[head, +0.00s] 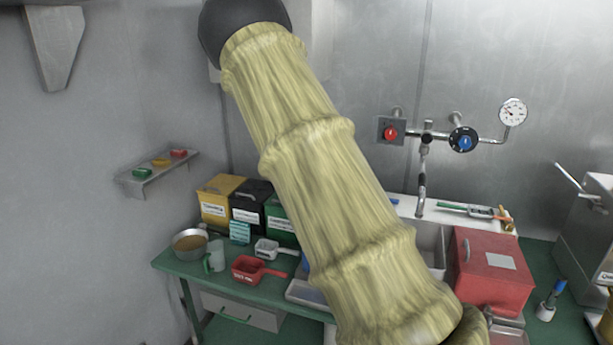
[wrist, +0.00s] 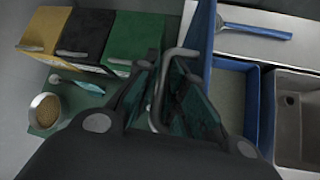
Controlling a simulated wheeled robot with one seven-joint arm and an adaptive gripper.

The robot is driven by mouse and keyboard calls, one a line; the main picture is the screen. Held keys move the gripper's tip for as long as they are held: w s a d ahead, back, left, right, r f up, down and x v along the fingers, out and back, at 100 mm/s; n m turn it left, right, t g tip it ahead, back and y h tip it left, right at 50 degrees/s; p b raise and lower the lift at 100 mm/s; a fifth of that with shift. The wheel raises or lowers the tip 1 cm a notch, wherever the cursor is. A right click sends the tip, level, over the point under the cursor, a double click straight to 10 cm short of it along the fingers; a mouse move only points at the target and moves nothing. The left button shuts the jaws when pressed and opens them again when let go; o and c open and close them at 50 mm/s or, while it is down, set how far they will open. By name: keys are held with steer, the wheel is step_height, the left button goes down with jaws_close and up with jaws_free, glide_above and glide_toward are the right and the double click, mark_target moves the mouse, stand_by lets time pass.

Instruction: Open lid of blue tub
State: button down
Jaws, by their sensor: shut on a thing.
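The blue tub (wrist: 253,110) stands right of centre in the wrist view, with its grey inside showing. Its blue lid (wrist: 207,48) is raised, seen nearly edge-on along the tub's left side. My gripper (wrist: 168,82) is left of the lid, shut on its grey bent handle (wrist: 178,52). In the head view my sleeved arm hides the gripper and most of the tub; only a small blue part (head: 306,262) shows beside the sleeve.
Yellow (head: 220,200), black (head: 250,205) and green (head: 281,222) bins stand left of the tub. A metal bowl (head: 188,247), a red scoop (head: 250,269) and a white scoop (head: 268,249) are on the green table. A sink (wrist: 300,115) adjoins on the right; a red box (head: 487,275) stands beyond.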

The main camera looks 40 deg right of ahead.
steer(key=shift+w+a, duration=0.4)
steer(key=shift+w, duration=0.05)
steer(key=c, duration=1.8)
jaws_free()
steer(key=shift+w, duration=0.1)
steer(key=shift+c, duration=0.2)
steer(key=shift+w+a+f, duration=0.15)
steer(key=shift+f, duration=0.1)
steer(key=shift+s+d, duration=0.2)
steer(key=shift+s, duration=0.15)
steer(key=shift+r, duration=0.2)
steer(key=v, duration=1.1)
steer(key=shift+s+a+r, duration=0.25)
steer(key=shift+d, duration=0.1)
